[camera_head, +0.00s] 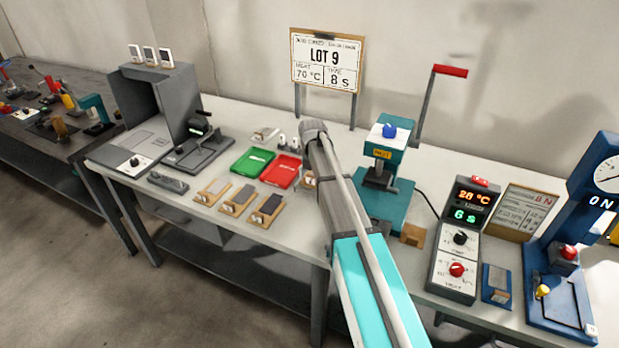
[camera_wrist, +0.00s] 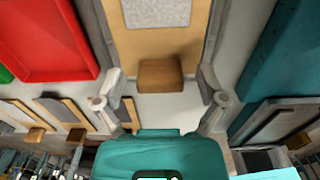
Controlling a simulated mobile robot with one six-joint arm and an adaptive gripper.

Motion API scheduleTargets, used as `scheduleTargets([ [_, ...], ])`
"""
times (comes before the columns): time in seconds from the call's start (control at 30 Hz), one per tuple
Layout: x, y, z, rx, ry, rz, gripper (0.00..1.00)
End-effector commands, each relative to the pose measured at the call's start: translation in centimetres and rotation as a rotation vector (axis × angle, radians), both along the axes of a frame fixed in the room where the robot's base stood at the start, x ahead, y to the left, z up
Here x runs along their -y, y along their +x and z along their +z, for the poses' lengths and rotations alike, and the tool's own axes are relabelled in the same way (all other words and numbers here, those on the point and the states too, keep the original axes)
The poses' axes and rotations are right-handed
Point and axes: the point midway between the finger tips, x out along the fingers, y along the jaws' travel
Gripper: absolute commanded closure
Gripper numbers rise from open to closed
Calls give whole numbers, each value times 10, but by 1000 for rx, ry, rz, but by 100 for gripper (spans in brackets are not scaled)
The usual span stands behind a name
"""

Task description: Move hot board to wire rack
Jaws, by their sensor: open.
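In the wrist view a tan board (camera_wrist: 125,50) carries a pale speckled pad (camera_wrist: 156,12) and a brown wooden block (camera_wrist: 160,75) at its near end. My gripper (camera_wrist: 160,98) is open, with one finger on each side of that end; the block stands between them, apart from both. No marking tells whether this board is hot. I cannot pick out a wire rack with certainty.
A red tray (camera_head: 281,170) and green tray (camera_head: 252,161) lie left of my arm, with several small boards (camera_head: 239,199) in front. A teal press (camera_head: 385,200) stands close on the right. A control box (camera_head: 461,240) reads 28 °C and 6 s.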

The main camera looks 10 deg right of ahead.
Motion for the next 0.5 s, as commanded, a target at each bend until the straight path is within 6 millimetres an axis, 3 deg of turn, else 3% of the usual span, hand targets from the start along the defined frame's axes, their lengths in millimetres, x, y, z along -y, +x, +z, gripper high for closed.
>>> scheduleTargets([
  [0.5,0,0,20,0,0,0,10],
])
